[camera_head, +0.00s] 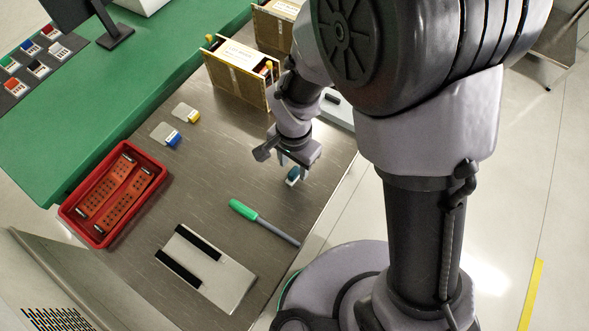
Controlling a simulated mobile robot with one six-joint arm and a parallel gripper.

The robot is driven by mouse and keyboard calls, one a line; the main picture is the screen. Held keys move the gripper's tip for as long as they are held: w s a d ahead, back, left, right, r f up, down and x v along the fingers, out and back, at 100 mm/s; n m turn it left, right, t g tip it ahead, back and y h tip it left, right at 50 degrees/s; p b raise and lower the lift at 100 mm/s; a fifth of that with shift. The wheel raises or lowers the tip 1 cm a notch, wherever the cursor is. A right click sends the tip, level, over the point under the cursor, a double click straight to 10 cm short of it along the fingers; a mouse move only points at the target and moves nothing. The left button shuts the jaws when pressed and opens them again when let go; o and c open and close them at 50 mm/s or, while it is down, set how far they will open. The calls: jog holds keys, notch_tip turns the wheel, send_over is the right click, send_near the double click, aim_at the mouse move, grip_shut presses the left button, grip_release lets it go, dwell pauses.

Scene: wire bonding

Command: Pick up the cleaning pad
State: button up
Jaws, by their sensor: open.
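A small teal-and-white object (292,177), which looks like the cleaning pad, stands on the grey work surface (220,150) near its right edge. My gripper (293,167) points down right at this object, with open fingers. The fingers partly cover it in this view. I cannot tell whether they touch it or are just above it.
A green-handled tool (262,221) lies just below my gripper. A pale plate with two black strips (228,283) lies nearer the front. A red tray (157,156) with orange perforated strips sits left. Boxed racks (237,75) stand behind. The surface's middle is clear.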

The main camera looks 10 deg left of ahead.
aim_at(294, 171)
notch_tip(294, 171, down, 4)
jog(key=shift+s+r+b, duration=0.1)
jog(key=shift+b, duration=0.55)
jog(key=shift+r, duration=0.1)
grip_shut()
